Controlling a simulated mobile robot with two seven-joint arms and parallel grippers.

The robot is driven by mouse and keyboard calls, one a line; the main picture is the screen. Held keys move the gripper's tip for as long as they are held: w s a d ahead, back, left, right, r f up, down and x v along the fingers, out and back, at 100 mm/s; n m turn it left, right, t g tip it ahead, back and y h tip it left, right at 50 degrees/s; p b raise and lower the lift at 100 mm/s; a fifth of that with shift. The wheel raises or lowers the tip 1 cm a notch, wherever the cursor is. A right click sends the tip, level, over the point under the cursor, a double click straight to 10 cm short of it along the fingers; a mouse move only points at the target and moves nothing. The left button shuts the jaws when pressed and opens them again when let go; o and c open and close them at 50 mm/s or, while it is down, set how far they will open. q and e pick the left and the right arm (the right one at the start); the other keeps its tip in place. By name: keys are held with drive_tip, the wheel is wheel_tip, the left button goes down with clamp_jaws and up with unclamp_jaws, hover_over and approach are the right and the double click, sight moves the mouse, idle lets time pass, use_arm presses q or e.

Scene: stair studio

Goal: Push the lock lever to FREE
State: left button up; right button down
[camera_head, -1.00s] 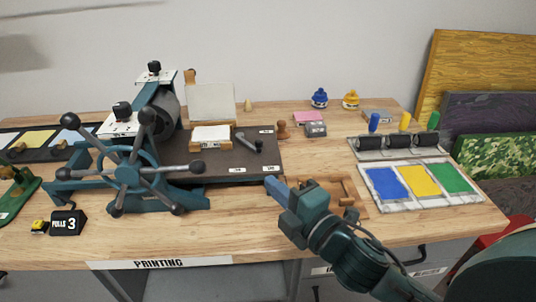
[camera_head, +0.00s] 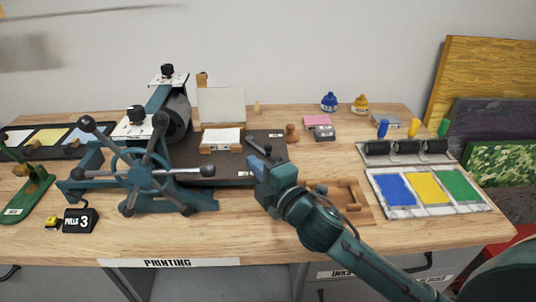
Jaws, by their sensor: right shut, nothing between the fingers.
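The dark lock lever (camera_head: 257,147) lies on the right part of the black press bed (camera_head: 226,166), its shaft slanting from upper left to lower right. My right gripper (camera_head: 254,161) reaches in from the lower right, shut and empty, with its blue fingertips just below the lever. The gripper hides part of the bed's front right. I cannot tell whether the fingertips touch the lever. Small white labels (camera_head: 277,135) sit on the bed, too small to read. My left gripper is not in view.
The press's spoked wheel (camera_head: 138,170) stands left of the bed, one spoke with a black knob reaching toward my right gripper. A wooden tray (camera_head: 357,200) lies right of my wrist. An ink slab (camera_head: 462,208) is further right. The bench front is mostly clear.

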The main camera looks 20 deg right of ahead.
sight(271, 157)
drive_tip(key=shift+w+d+f, duration=0.1)
drive_tip(key=shift+w+d, duration=0.5)
drive_tip(key=shift+d, duration=0.25)
drive_tip(key=shift+w+d+f, duration=0.1)
drive_tip(key=shift+w+d, duration=0.5)
drive_tip(key=shift+d, duration=0.25)
drive_tip(key=shift+d+n+y+p, duration=0.4)
